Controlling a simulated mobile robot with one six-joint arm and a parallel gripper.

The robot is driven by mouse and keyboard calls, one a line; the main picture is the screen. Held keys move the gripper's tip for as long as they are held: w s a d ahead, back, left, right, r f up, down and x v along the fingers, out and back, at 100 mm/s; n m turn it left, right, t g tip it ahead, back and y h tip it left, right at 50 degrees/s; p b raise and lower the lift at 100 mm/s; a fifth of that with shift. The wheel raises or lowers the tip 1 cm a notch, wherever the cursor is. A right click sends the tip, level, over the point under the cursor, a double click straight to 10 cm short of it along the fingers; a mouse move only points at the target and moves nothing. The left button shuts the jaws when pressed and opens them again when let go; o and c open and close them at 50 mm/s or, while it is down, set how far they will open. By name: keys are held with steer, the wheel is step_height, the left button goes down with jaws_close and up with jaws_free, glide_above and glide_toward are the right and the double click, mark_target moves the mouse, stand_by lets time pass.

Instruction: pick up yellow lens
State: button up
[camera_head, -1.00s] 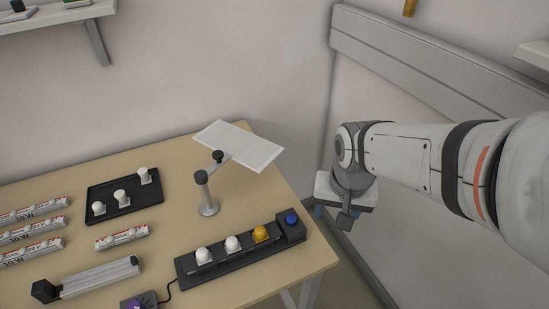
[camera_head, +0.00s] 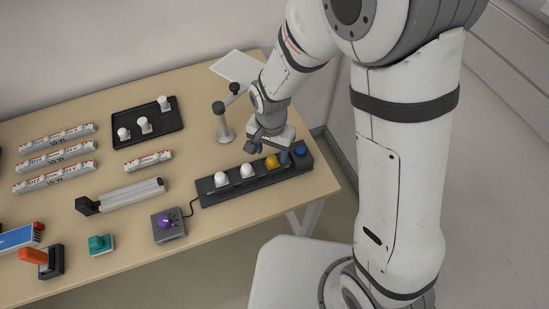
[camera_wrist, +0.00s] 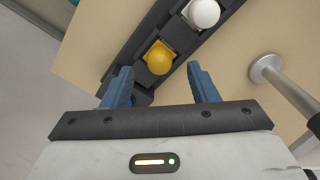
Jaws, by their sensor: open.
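The yellow lens (camera_head: 271,161) is a small round dome in a black bar-shaped holder (camera_head: 234,187), beside two white domes. In the wrist view the yellow lens (camera_wrist: 159,57) lies ahead of my gripper (camera_wrist: 162,82), between the lines of its two blue fingers. My gripper (camera_head: 269,150) is open and empty, just above and behind the lens in the head view. The blue button (camera_head: 300,151) sits at the right end of the holder; one finger hides part of that end in the wrist view.
A white dome (camera_head: 247,170) is next to the yellow one. A purple-knob box (camera_head: 167,224), a black tray (camera_head: 147,137) and labelled bars lie to the left.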

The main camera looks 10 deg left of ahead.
mark_target(272, 157)
steer(key=shift+w+f+p, duration=0.2)
steer(key=shift+f+p, duration=0.2)
steer(key=shift+f, duration=1.5)
steer(key=shift+c, duration=0.5)
steer(key=c, duration=0.9)
